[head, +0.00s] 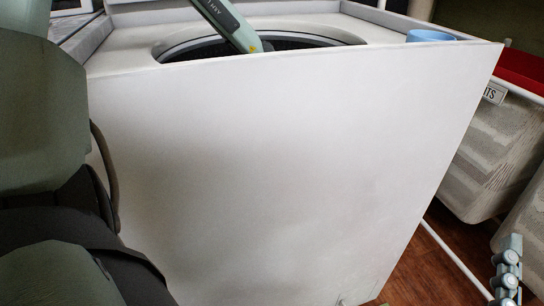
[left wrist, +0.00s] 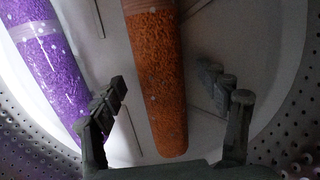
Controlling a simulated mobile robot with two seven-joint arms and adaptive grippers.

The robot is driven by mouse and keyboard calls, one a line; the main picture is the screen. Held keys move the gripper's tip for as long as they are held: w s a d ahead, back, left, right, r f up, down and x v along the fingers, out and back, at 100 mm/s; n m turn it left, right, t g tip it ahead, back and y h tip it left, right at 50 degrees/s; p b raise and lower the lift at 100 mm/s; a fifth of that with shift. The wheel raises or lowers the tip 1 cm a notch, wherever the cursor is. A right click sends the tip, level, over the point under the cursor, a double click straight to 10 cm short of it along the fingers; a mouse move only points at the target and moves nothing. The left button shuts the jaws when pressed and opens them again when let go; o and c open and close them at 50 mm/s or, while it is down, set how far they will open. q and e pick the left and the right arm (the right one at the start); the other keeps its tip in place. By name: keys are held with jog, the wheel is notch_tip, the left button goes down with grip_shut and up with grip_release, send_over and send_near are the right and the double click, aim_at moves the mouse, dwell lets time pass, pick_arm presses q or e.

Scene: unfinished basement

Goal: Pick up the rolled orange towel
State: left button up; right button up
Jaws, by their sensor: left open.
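The rolled orange towel (left wrist: 156,80), with a pale band near its top, lies in the washing machine's drum in the left wrist view. My left gripper (left wrist: 174,97) is open, its fingers on either side of the towel's lower end in the picture. I see no clear contact; the height gap is hard to judge. In the head view my left arm reaches down into the washer opening (head: 283,39), and the washer's front hides the gripper and towel. A jointed grey part at the lower right edge looks like my right gripper (head: 508,268), only partly visible.
A rolled purple towel (left wrist: 48,62) lies left of the orange one. The perforated drum wall (left wrist: 285,140) curves around both. The white washer (head: 270,170) fills the head view's middle. A blue round object (head: 430,36) sits at its top right. Fabric hampers (head: 500,145) stand at right.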

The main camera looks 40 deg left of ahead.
pick_arm(q)
jog(key=shift+c, duration=0.6)
jog(key=c, duration=1.2)
jog(key=shift+r, duration=0.1)
notch_tip(320, 180, up, 10)
jog(key=shift+f+p, duration=0.1)
jog(key=shift+p, duration=0.65)
pick_arm(e)
notch_tip(320, 180, down, 7)
jog(key=w+d+g+h, duration=0.2)
jog(key=g, duration=0.1)
